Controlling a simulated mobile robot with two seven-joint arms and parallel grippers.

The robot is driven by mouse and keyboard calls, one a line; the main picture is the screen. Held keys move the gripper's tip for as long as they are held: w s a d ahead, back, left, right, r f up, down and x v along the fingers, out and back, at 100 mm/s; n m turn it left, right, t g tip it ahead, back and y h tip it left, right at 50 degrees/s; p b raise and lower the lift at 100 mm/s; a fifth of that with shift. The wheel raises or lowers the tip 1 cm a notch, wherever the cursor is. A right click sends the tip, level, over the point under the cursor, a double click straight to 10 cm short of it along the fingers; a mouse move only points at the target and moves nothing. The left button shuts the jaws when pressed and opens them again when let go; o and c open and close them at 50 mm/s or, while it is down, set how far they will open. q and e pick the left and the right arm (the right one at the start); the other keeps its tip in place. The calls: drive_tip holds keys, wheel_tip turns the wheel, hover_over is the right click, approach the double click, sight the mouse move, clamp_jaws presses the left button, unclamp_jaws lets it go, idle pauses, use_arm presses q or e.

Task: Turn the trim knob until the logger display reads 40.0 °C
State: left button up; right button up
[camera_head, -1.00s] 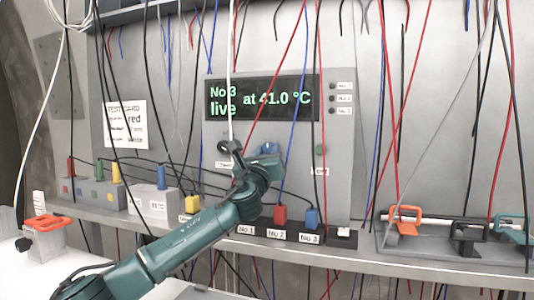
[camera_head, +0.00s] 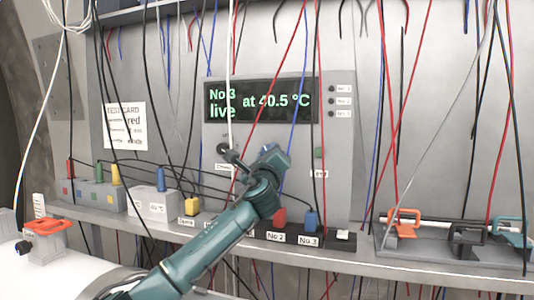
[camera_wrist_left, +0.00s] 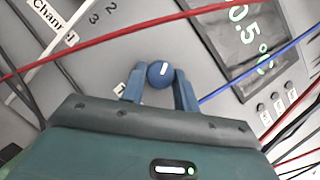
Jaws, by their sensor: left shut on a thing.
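The logger display (camera_head: 262,101) on the grey panel reads "No 3 live at 40.5 °C" in green. My left gripper (camera_head: 272,152) reaches up to the panel below the display and hides the trim knob in the head view. In the left wrist view the trim knob (camera_wrist_left: 160,73) is a round blue knob with a white mark, between the fingers of my left gripper (camera_wrist_left: 160,84), which is shut on it. Part of the display (camera_wrist_left: 246,35) shows there too, with "0.5°" readable. My right gripper is not in view.
Red, blue, black and white cables hang in front of the panel. A shelf carries coloured plugs on blocks at left, a red plug (camera_head: 279,216) and a blue plug (camera_head: 310,219) in the middle, and clamps (camera_head: 404,221) at right. A test card (camera_head: 125,126) hangs at left.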

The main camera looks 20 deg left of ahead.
use_arm(q)
drive_tip(key=shift+d+r+n+g+y+p, duration=0.1)
drive_tip(key=shift+n+g+y+p, duration=0.5)
drive_tip(key=shift+n, duration=1.25)
drive_tip(key=shift+d+r+n+g+y+p, duration=0.1)
drive_tip(key=shift+n+g+y+p, duration=0.5)
drive_tip(key=shift+n, duration=1.25)
drive_tip(key=shift+a+f, duration=0.1)
drive_tip(key=o, duration=1)
drive_tip(key=shift+c, duration=0.2)
